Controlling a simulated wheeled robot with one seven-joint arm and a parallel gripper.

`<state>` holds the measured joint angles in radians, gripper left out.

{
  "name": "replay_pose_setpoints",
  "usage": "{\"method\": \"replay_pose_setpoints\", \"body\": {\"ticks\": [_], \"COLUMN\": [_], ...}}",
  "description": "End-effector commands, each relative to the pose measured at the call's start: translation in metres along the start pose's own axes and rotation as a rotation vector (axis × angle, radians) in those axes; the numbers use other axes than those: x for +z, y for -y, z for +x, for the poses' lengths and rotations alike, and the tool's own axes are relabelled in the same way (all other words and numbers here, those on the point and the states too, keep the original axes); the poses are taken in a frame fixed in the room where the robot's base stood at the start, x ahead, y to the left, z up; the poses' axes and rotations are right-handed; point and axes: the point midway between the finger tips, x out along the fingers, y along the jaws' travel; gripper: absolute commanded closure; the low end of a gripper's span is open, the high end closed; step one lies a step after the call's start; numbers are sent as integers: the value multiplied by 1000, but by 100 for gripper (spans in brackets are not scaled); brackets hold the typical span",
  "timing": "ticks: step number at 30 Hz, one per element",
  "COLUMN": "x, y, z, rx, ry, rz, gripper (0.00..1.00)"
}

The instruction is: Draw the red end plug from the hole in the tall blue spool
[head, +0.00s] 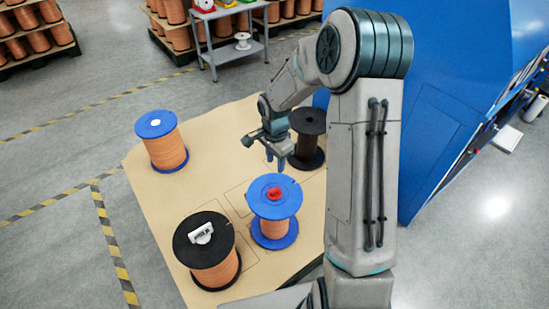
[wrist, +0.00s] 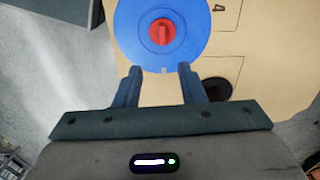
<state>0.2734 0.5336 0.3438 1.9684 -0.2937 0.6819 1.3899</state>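The red end plug (head: 274,194) sits in the centre hole of a blue-flanged spool (head: 275,209) wound with copper wire, standing upright on the table. In the wrist view the plug (wrist: 161,34) shows a raised grip bar, with the blue flange (wrist: 133,35) around it. My gripper (head: 276,163) is above and behind this spool in the head view, apart from the plug. In the wrist view my gripper (wrist: 160,72) is open and empty. Its fingertips show near the flange's lower edge, below the plug in the picture.
The tan table (head: 215,150) also carries a blue spool (head: 155,125) with a white centre, a black spool (head: 185,240) with a white piece on top, and a dark spool (head: 308,122) behind my gripper. A blue machine (head: 450,100) stands at right.

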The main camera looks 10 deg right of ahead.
Motion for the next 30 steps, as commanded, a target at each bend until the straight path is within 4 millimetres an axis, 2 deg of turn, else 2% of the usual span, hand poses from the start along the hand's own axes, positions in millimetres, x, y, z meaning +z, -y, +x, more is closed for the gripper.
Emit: {"method": "replay_pose_setpoints", "body": {"ticks": [8,24,30], "x": [-2,0,0], "y": [5,4,5], "z": [22,120,141], "rx": [2,3,1], "ry": [14,14,13], "rz": [47,43,44], "gripper": [64,64,64]}}
